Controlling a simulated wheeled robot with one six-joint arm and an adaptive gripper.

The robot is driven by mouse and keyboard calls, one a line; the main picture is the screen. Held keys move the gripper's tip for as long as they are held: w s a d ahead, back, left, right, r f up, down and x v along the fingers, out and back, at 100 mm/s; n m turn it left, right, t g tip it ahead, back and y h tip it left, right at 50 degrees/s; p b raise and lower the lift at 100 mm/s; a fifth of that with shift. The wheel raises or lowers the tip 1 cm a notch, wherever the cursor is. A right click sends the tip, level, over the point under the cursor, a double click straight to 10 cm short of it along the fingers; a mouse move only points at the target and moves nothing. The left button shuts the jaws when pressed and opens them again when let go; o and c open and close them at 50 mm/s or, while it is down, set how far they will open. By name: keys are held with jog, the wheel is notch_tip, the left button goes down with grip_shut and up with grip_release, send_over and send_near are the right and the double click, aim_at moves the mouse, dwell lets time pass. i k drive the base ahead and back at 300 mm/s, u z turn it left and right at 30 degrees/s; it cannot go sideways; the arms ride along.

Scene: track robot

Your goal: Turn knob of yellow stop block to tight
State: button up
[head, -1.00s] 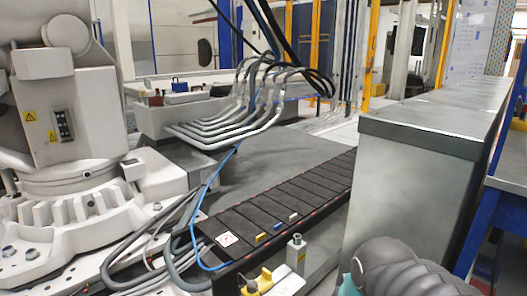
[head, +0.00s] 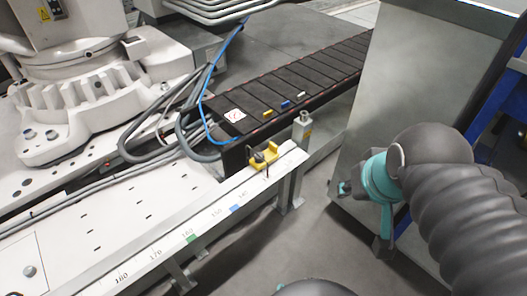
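The yellow stop block (head: 265,157) sits on the white scaled rail, near its far end, in the head view. A small dark knob (head: 258,157) shows on its near left side; whether it is tight or loose cannot be told. My grey arm with teal joints is at the right of the view, well apart from the block.
The white rail (head: 205,222) carries printed numbers plus green and blue marks. Behind the block is a dark slatted track (head: 290,85) with a blue cable (head: 203,100) beside it. A large white machine stands at left, a grey metal cabinet (head: 400,75) at right. Floor (head: 325,190) shows between rail and cabinet.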

aim_at(257, 160)
jog(key=z, duration=1.45)
jog(key=k, duration=0.65)
jog(key=u, duration=1.2)
jog(key=i, duration=0.5)
jog(key=z, duration=0.05)
